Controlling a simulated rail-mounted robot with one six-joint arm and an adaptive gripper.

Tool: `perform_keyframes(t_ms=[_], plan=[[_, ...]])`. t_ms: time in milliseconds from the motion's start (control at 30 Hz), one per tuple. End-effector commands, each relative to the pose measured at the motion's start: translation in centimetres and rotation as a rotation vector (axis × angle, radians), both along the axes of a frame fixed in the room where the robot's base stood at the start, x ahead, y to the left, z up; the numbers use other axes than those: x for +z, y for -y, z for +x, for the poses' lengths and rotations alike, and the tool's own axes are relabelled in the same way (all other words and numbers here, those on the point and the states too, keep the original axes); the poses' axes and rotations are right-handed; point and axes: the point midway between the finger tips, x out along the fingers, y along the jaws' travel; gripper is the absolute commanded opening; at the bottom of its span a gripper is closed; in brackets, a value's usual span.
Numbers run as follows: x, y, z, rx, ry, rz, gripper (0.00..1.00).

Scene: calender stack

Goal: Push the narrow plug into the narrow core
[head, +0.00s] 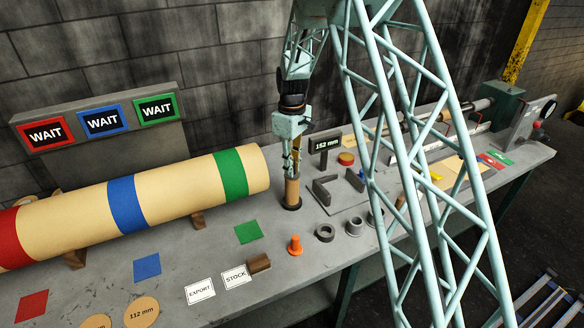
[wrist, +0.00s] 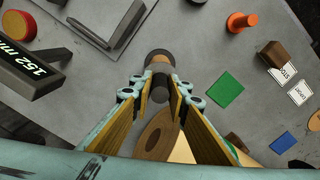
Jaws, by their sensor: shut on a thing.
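My gripper (head: 292,174) points down at the back middle of the bench, just right of the big roll. In the wrist view its two fingers (wrist: 160,92) are shut on a small dark grey cylinder (wrist: 161,88), which looks like the plug. A tan upright core (head: 292,191) stands directly below the fingertips, with a dark ring around its foot. The core also shows in the wrist view (wrist: 160,66), just beyond the plug. The plug is in line with the core's top end and appears to meet it. How deep it sits inside is hidden.
The banded roll (head: 185,195) lies close on the left. A 152 mm sign (head: 326,143) and dark angled stops (head: 322,190) stand on the right.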

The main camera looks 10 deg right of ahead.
Motion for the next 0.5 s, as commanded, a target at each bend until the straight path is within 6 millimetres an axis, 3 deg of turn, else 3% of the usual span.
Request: perform_keyframes(t_ms=[500], plan=[[-0.72,0.00,-0.01,0.000,0.000,0.000,0.00]])
